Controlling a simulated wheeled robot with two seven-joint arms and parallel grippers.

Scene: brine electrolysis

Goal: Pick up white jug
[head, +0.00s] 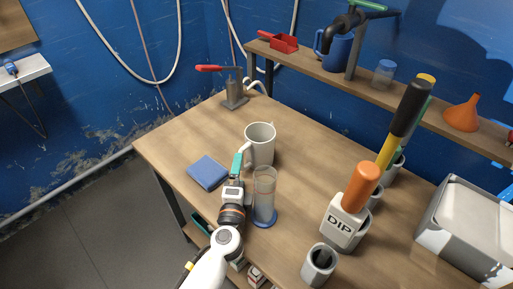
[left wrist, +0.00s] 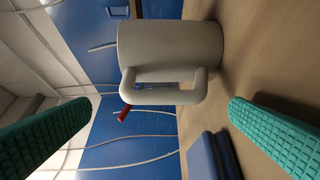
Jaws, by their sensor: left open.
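The white jug (head: 262,145) stands upright on the wooden table, with its handle on the side facing my left gripper (head: 237,163). In the left wrist view the jug (left wrist: 175,48) appears sideways, its handle (left wrist: 190,96) pointing toward the camera. The green fingers of my left gripper (left wrist: 158,116) are spread apart, with the handle ahead between them. No grip on the handle is visible; in the head view the fingertips overlap the handle area, so the exact gap is hard to tell. My right gripper is in neither view.
A clear cylinder with a blue base (head: 265,205) stands close right of my left gripper. A blue block (head: 208,172) lies to its left. A holder marked DIP (head: 343,226) and a grey cup (head: 320,264) stand at right.

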